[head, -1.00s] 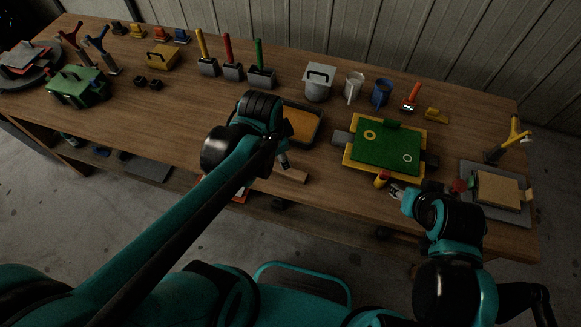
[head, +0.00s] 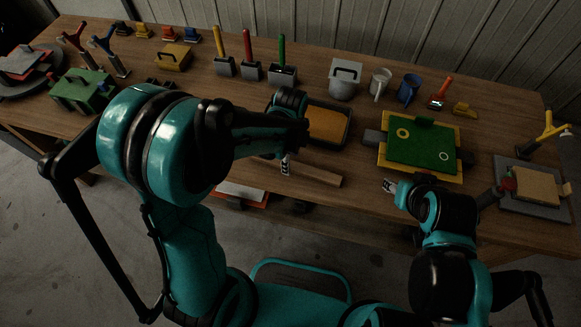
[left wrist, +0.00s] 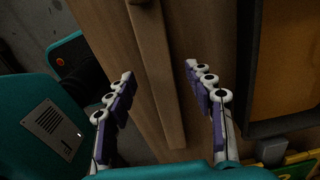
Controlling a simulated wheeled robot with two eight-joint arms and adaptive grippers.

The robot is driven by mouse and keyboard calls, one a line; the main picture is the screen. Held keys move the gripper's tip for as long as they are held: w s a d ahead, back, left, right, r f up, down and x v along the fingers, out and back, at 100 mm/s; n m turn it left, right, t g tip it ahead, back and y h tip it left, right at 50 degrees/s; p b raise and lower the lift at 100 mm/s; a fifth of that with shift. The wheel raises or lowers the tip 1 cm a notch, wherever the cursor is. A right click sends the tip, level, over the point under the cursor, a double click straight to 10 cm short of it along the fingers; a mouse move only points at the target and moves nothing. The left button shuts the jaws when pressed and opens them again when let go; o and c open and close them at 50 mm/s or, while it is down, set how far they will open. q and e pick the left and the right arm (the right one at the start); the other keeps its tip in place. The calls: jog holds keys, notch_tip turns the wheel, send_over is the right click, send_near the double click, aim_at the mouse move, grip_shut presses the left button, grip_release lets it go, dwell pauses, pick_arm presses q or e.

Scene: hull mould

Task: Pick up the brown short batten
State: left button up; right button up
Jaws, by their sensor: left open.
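The brown short batten (head: 318,174) is a plain wooden bar lying near the front edge of the workbench. My left gripper (head: 286,166) is at its left part, seen from above. In the left wrist view the batten (left wrist: 160,95) runs lengthwise between the two spread fingers of my left gripper (left wrist: 160,73), with a gap on both sides. The gripper is open and empty; its height over the batten is hard to judge. My right gripper (head: 390,186) is near the front edge, by the green board; its jaws are too small to read.
A dark tray with an orange floor (head: 327,122) lies just behind the batten. The green board on a yellow base (head: 424,148) stands to the right. A grey plate with a tan block (head: 535,186) is further right. Mugs and upright tools line the back.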

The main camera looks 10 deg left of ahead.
pick_arm(q)
notch_tip(320, 180, down, 2)
jog(key=shift+f, duration=0.1)
grip_shut()
